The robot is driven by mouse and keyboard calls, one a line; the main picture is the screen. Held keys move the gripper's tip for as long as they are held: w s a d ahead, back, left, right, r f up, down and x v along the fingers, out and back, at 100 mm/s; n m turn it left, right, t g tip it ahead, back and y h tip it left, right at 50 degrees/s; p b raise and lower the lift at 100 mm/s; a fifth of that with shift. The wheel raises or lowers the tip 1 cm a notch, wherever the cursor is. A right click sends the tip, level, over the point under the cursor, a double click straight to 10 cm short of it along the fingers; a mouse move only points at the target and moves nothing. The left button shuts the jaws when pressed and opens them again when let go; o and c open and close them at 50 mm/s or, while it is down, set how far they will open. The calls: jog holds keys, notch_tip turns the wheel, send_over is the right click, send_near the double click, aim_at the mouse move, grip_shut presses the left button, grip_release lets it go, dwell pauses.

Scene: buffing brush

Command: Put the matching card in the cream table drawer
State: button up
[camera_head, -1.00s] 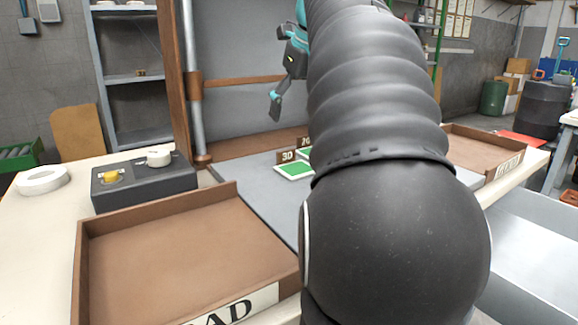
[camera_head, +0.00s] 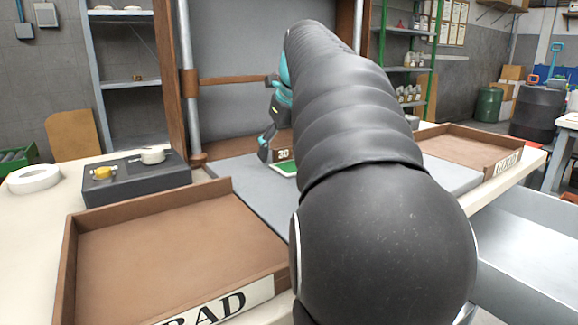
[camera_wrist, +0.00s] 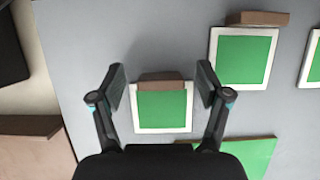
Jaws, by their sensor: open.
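Green cards with white borders lie on the grey mat. In the wrist view one card (camera_wrist: 162,110) lies between my open fingers, with a brown tag block (camera_wrist: 161,77) at its far edge. A second card (camera_wrist: 241,58) lies up and right, a third (camera_wrist: 314,62) at the right edge, and another green piece (camera_wrist: 252,152) is lower right. My gripper (camera_wrist: 162,78) is open and empty; its contact with the card cannot be told. In the head view it is low beside a card (camera_head: 286,169) with a "30" tag (camera_head: 283,154). An open, pale grey drawer (camera_head: 535,235) is at right.
A brown "BAD" tray (camera_head: 150,198) stands front left, and another lettered brown tray (camera_head: 470,148) at the right. A dark control box (camera_head: 137,182) and a white ring (camera_head: 34,178) sit on the cream table (camera_head: 35,240). My arm hides much of the mat.

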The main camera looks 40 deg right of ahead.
aim_at(286, 160)
jog(key=c, duration=1.1)
jog(key=shift+r, duration=0.1)
jog(key=shift+r, duration=0.5)
jog(key=v, duration=0.1)
jog(key=p+v, duration=0.1)
jog(key=v, duration=0.1)
jog(key=shift+w+d+r, duration=0.15)
jog(key=shift+d+r, duration=0.2)
jog(key=shift+r, duration=0.15)
jog(key=s+d+r, duration=0.1)
jog(key=s+r, duration=0.1)
jog(key=s, duration=0.1)
jog(key=s+d+r+p, duration=0.1)
jog(key=s+d+r, duration=0.1)
jog(key=s, duration=0.1)
jog(key=s+d+r+p, duration=0.1)
jog(key=s+d+r, duration=0.1)
jog(key=s, duration=0.1)
jog(key=shift+s, duration=0.25)
